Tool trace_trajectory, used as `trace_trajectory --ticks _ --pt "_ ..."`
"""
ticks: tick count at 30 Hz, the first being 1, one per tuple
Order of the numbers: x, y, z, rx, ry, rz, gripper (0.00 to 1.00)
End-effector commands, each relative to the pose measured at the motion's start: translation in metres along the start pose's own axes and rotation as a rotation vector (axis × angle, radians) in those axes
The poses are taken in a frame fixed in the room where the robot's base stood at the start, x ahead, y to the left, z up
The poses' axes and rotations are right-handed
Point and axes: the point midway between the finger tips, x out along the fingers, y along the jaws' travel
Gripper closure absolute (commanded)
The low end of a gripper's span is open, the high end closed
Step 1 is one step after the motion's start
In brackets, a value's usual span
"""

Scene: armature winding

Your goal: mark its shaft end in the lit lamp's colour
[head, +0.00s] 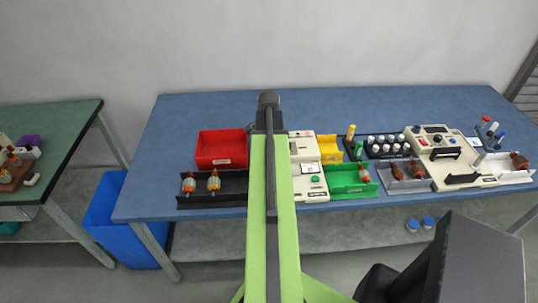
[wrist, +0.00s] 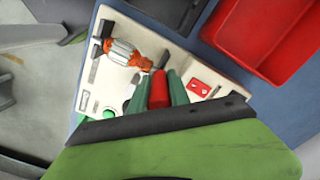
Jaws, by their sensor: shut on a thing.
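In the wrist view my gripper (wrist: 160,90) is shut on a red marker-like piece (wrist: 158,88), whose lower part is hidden. An armature (wrist: 125,52) with orange-brown ends and a pale middle lies on the cream tester (wrist: 130,18), ahead and left of the gripper, apart from it. The tester also bears a green round button (wrist: 108,113) and a red patch with white dots (wrist: 199,88). I cannot tell which lamp is lit. In the head view my arm hides the gripper and the armature; the tester (head: 308,186) shows beside it.
A red bin (head: 222,148) and a black tray (head: 220,183) with two armatures stand left of my arm. To the right are a yellow bin (head: 330,149), a green bin (head: 350,190), a dark pen rack (head: 352,147) and another cream machine (head: 455,160). The blue table's back strip is clear.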

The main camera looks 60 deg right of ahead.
Motion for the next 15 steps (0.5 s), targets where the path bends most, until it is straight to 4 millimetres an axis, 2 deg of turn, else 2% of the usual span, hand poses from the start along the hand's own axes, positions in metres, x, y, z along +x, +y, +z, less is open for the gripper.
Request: trace_trajectory --ticks 15 --pt "0.0031 0.0004 -0.0005 0.001 0.000 0.000 1.00"
